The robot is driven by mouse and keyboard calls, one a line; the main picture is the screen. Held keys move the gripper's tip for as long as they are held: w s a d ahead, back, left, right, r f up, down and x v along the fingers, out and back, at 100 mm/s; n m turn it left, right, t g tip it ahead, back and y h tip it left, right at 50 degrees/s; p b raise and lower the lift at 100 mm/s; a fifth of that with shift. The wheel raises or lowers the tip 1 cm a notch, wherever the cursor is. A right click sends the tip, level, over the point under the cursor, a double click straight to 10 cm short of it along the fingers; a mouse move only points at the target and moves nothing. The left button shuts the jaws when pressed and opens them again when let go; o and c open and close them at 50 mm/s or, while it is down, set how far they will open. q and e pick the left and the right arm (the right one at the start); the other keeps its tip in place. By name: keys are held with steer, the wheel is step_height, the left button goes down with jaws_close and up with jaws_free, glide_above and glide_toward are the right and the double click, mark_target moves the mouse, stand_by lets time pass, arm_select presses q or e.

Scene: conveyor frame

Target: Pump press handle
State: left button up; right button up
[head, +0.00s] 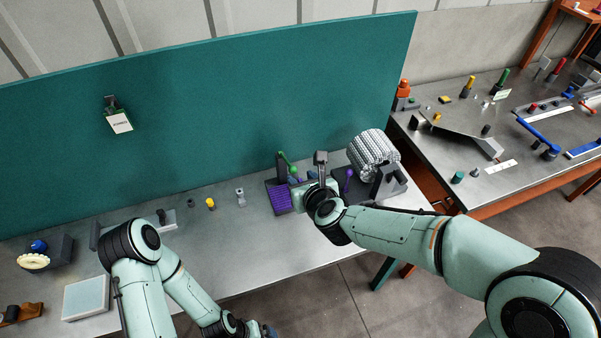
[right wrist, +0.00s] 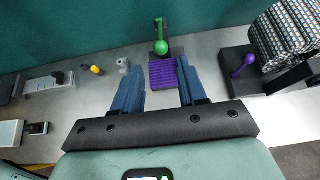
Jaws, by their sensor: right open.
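The press has a dark upright, a ribbed purple plate (head: 279,200) and a green handle with a round knob (head: 293,168). It stands on the steel bench near the teal panel. In the right wrist view the green handle (right wrist: 161,47) rises just beyond the purple plate (right wrist: 162,73). My right gripper (head: 299,184) is beside the press, on its right in the head view. In the right wrist view its blue fingers (right wrist: 158,66) are apart, with the plate between them in the picture and nothing held. My left gripper is at the bottom edge, mostly cut off.
A purple-knobbed lever (head: 348,174) and a large ribbed grey roll (head: 372,154) stand right of my right gripper. A yellow knob (head: 210,203) and small grey fittings are left of the press. The teal panel (head: 200,110) closes off the back. The front bench strip is mostly bare.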

mark_target(294, 171)
steer(key=x, duration=0.7)
steer(key=shift+w+f, duration=0.2)
steer(key=shift+f, duration=0.05)
steer(key=shift+r, duration=0.15)
steer(key=c, duration=0.7)
steer(key=f+b, duration=0.2)
steer(key=s+f+b, duration=0.1)
steer(key=f+b, duration=0.1)
steer(key=f, duration=0.1)
steer(key=shift+s+d+b, duration=0.15)
steer(key=shift+s+b, duration=0.05)
steer(key=shift+b, duration=0.15)
arm_select(q)
steer(key=s+f, duration=0.4)
steer(key=f, duration=0.2)
steer(key=shift+s+f+g, duration=0.3)
steer(key=shift+s+f, duration=0.05)
arm_select(e)
steer(key=shift+f, duration=0.2)
step_height(294, 171, down, 3)
steer(key=b, duration=0.3)
steer(key=shift+f+b, duration=0.1)
steer(key=shift+b, duration=0.25)
arm_select(q)
steer(key=f, duration=0.1)
steer(key=s+f, duration=0.1)
steer(key=f, duration=0.1)
steer(key=shift+s+f, duration=0.2)
arm_select(e)
steer(key=shift+r, duration=0.2)
